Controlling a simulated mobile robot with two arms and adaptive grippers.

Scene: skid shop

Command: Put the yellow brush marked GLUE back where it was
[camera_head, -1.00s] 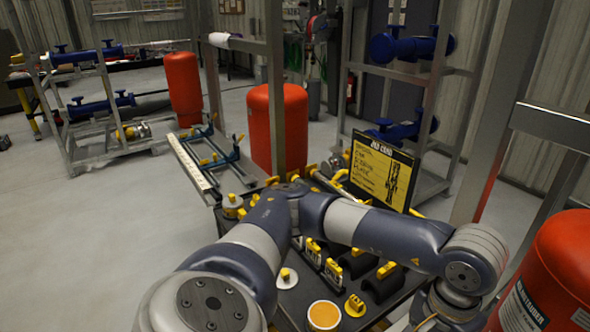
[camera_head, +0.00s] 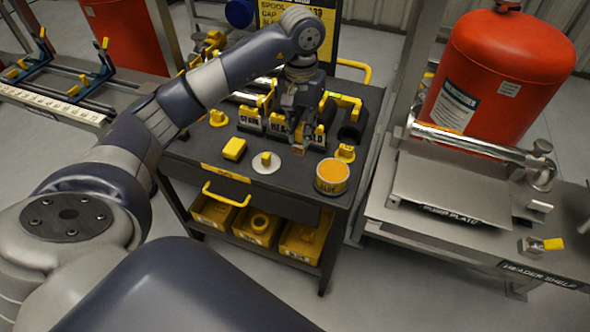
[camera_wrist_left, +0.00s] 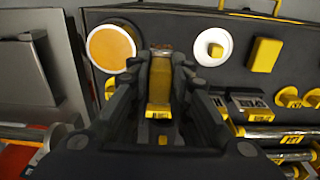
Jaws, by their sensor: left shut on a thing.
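My left gripper (camera_head: 299,122) points down over the black cart top. In the left wrist view it (camera_wrist_left: 160,72) is shut on the yellow brush (camera_wrist_left: 160,85), which lies between the fingers with a small dark-lettered label too small to read. In the head view the brush's lower end (camera_head: 299,149) shows just below the fingers, above the cart top; I cannot tell whether it touches. The round GLUE pot (camera_head: 332,176) with an orange top stands right of the gripper and nearer me. It also shows in the wrist view (camera_wrist_left: 110,46). My right gripper is not in view.
A white disc with a yellow knob (camera_head: 266,163) and a yellow block (camera_head: 234,149) sit left of the pot on the cart top (camera_head: 205,160). Black holders with yellow parts (camera_head: 350,130) stand close behind and beside the gripper. A metal shelf with a red tank (camera_head: 505,65) is at right.

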